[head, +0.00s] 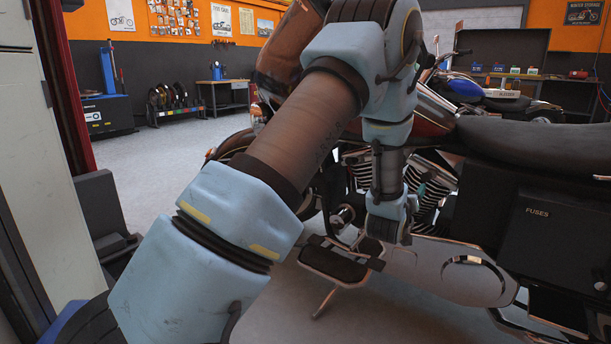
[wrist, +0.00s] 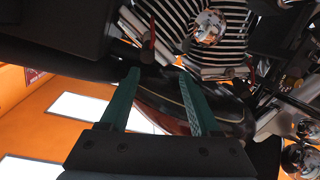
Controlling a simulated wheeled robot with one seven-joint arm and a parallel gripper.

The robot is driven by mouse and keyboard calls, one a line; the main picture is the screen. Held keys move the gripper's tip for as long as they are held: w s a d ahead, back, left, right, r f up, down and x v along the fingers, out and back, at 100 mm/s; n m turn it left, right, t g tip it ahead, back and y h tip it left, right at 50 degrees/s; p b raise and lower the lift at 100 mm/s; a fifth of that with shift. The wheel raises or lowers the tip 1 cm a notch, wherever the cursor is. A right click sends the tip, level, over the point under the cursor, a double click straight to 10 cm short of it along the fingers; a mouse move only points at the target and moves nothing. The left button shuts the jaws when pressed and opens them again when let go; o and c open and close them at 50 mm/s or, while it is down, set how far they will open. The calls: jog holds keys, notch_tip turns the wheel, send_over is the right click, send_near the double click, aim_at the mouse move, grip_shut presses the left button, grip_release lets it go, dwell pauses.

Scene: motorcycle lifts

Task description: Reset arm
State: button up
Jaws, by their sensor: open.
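My arm crosses the middle of the head view, bent, with its far end hanging down beside the motorcycle's engine (head: 432,185). In the wrist view my gripper (wrist: 158,74) shows two green fingers spread apart. The space between them holds nothing gripped; dark and reddish motorcycle parts show behind them. The finned engine (wrist: 200,30) also shows at the top of the wrist view.
The black motorcycle seat (head: 540,145) and a box marked FUSES (head: 537,215) stand close on the right. A pale cabinet (head: 40,150) is close at left. Open floor (head: 165,170) lies beyond it.

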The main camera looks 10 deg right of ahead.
jog(key=a+f+n+g+y, duration=0.2)
jog(key=a+g+y, duration=0.45)
jog(key=a, duration=1.95)
jog(key=s+a+n+g+y, duration=0.1)
jog(key=s+a+g+y, duration=0.4)
jog(key=s+a, duration=1.35)
jog(key=w+p+v, duration=0.3)
jog(key=p+v, duration=1.4)
jog(key=w+r+p+v, duration=0.1)
jog(key=w+p+v, duration=0.2)
jog(key=p+v, duration=1.4)
jog(key=shift+a+r+g+h+p, duration=0.25)
jog(key=shift+r+g+h+p, duration=0.1)
jog(key=shift+h+p, duration=0.1)
